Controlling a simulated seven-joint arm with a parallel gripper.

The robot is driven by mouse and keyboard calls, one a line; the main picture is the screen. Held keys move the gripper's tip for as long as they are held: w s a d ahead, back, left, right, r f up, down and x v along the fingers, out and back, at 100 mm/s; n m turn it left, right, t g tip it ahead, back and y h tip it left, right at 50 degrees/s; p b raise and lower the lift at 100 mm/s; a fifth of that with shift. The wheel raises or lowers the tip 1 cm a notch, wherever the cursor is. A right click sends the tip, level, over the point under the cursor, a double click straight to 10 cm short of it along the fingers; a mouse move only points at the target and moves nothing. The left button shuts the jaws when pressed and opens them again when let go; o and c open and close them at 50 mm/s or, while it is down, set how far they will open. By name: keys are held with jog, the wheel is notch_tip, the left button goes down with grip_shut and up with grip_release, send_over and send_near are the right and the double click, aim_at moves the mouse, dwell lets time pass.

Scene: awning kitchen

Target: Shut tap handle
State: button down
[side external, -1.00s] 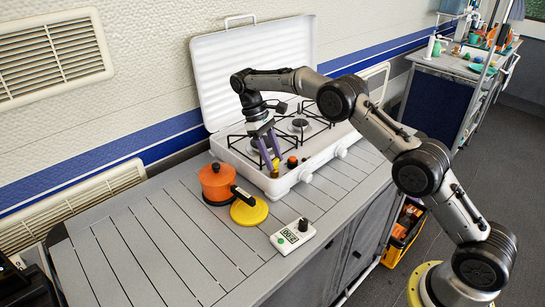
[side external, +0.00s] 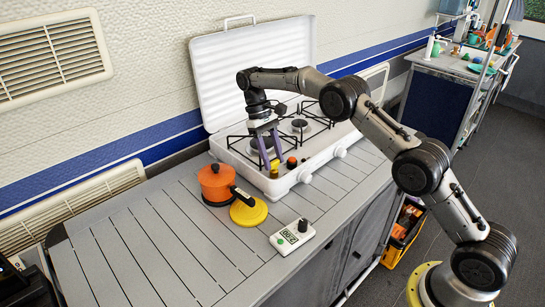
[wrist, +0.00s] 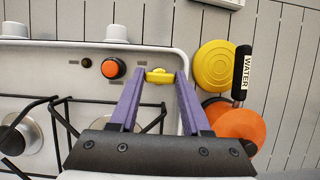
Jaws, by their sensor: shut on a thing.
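The yellow tap handle (wrist: 160,76) is on the front edge of the white stove, and in the wrist view its bar lies crosswise between my purple fingertips. It also shows in the side external view (side external: 274,169), partly covered by a finger. My gripper (wrist: 160,74) is shut on the handle, one fingertip at each end of the bar. In the side external view my gripper (side external: 270,163) points down at the stove's front left corner.
An orange knob (wrist: 113,68) is close beside the handle. An orange pot (side external: 215,183) with a black handle and a yellow disc (side external: 249,210) are left of the stove. A white timer (side external: 293,237) lies in front. Black burner grates (side external: 300,125) are behind.

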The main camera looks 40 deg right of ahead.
jog(key=c, duration=0.6)
grip_release()
jog(key=shift+r, duration=0.1)
jog(key=shift+c, duration=0.2)
notch_tip(320, 180, up, 3)
jog(key=shift+w+f, duration=0.1)
jog(key=s+r, duration=1)
jog(key=s, duration=0.4)
jog(key=shift+a, duration=0.2)
jog(key=shift+s+r, duration=0.1)
jog(key=shift+r, duration=0.1)
